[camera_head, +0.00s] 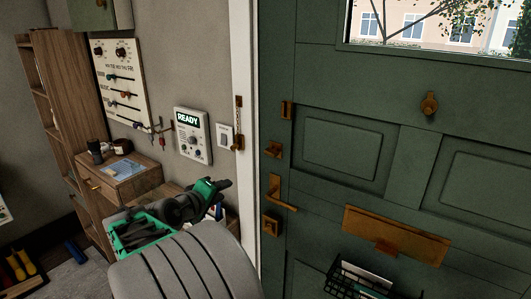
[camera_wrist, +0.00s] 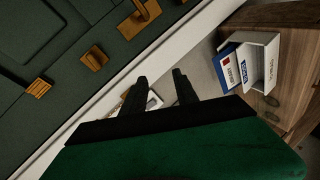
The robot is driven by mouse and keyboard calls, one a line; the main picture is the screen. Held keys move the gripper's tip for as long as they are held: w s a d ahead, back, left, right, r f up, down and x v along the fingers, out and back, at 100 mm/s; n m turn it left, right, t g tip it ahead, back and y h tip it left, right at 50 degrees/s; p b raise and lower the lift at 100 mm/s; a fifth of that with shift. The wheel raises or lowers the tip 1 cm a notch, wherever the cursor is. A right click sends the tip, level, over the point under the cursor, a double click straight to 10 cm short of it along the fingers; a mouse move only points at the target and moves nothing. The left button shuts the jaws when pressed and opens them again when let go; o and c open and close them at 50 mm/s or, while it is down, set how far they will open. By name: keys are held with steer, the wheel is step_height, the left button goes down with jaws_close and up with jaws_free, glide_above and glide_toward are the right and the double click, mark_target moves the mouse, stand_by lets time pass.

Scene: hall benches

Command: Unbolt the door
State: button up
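The green door (camera_head: 320,120) fills the right of the head view and stands shut in its white frame. Along its left edge are brass fittings: an upper plate (camera_head: 287,110), a small fitting (camera_head: 274,149), a lever handle (camera_head: 281,192) and a square lock (camera_head: 270,223). Which one is the bolt I cannot tell for sure. My gripper (camera_head: 226,183) is left of the door frame, apart from the fittings. In the wrist view my gripper (camera_wrist: 160,90) has its two dark fingers apart with nothing held between them. Brass fittings (camera_wrist: 93,57) on the door also show there.
A chain (camera_head: 238,125) hangs on the white frame beside a light switch (camera_head: 225,134). A panel reading READY (camera_head: 193,135) is on the wall. A wooden cabinet (camera_head: 130,185) stands left, with books (camera_wrist: 250,62) in a white holder. A wire basket (camera_head: 360,280) hangs low on the door.

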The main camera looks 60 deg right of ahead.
mark_target(269, 155)
steer(key=s+d+r+g+h, duration=0.1)
steer(key=s+d+r, duration=0.1)
steer(key=d, duration=0.2)
steer(key=s+d+r+g+h+p, duration=0.1)
steer(key=s+d+r, duration=0.1)
steer(key=s+d, duration=0.1)
steer(key=s+d+r+g+h+p, duration=0.1)
steer(key=s+d+r+g, duration=0.1)
steer(key=d, duration=0.4)
steer(key=shift+s+r+n+h, duration=0.3)
steer(key=shift+s+r+h, duration=0.1)
steer(key=shift+r, duration=0.1)
steer(key=shift+d+f, duration=0.1)
steer(key=shift+d, duration=0.55)
steer(key=shift+c, duration=0.4)
jaws_close()
steer(key=shift+s+d, duration=0.1)
steer(key=shift+f, duration=0.1)
